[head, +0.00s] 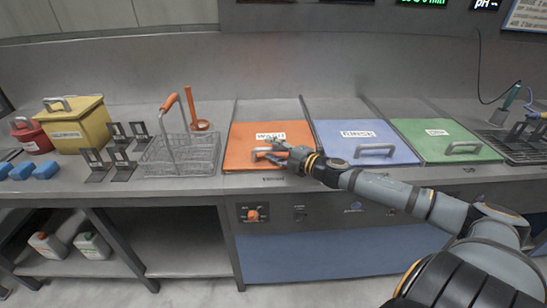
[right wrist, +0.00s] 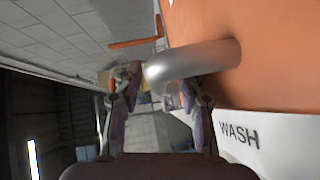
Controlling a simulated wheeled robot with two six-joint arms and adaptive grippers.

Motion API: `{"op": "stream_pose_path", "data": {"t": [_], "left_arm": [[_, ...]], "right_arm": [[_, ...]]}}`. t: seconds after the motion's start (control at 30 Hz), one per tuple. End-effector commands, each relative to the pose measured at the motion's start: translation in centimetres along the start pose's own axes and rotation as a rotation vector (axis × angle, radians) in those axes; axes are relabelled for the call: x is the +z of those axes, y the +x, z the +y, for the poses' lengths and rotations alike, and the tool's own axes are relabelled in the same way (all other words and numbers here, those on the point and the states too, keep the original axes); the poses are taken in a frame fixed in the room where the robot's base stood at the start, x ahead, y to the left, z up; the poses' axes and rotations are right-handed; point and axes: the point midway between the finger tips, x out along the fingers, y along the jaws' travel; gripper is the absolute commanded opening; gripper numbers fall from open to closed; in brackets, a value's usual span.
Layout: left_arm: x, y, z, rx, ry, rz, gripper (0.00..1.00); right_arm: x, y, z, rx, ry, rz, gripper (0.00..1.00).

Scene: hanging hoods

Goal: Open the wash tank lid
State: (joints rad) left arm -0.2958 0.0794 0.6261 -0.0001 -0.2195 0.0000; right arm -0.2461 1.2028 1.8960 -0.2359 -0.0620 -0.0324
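The wash tank lid (head: 240,132) is a flat orange panel marked WASH, lying closed in the counter. Its silver bar handle (head: 262,150) is near the front edge. My right gripper (head: 270,149) is over the handle in the head view and hides part of it. In the right wrist view, the right gripper (right wrist: 157,88) has its fingers spread, with the rounded handle (right wrist: 190,62) at the gap between them. Contact with the handle is hard to tell. The orange lid (right wrist: 275,60) fills the upper right there. My left gripper is not in view.
A blue RINSE lid (head: 345,132) and a green lid (head: 440,133) lie to the right. A wire basket (head: 180,158) with an orange-gripped handle stands just left of the wash lid. A yellow box (head: 80,122) and a red container (head: 32,137) stand farther left.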

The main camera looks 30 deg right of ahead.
Motion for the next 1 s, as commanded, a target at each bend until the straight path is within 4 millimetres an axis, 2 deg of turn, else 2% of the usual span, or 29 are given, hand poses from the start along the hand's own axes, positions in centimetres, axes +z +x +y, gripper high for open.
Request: {"op": "stream_pose_path", "data": {"t": [0.23, 0.5, 0.87, 1.0], "left_arm": [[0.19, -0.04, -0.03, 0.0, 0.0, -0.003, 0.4], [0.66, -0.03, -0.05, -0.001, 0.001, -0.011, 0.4], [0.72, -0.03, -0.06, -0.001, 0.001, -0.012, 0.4], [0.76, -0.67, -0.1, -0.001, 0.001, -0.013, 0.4]], "right_arm": [[-0.04, 0.0, 0.08, 0.0, 0.0, 0.0, 0.38], [-0.02, 0.0, 0.05, 0.0, 0.0, 0.0, 0.01], [-0.01, -0.01, 0.02, 0.0, 0.0, 0.0, 0.0], [0.31, -0.12, 0.3, -0.001, -0.001, -0.001, 0.0]]}}
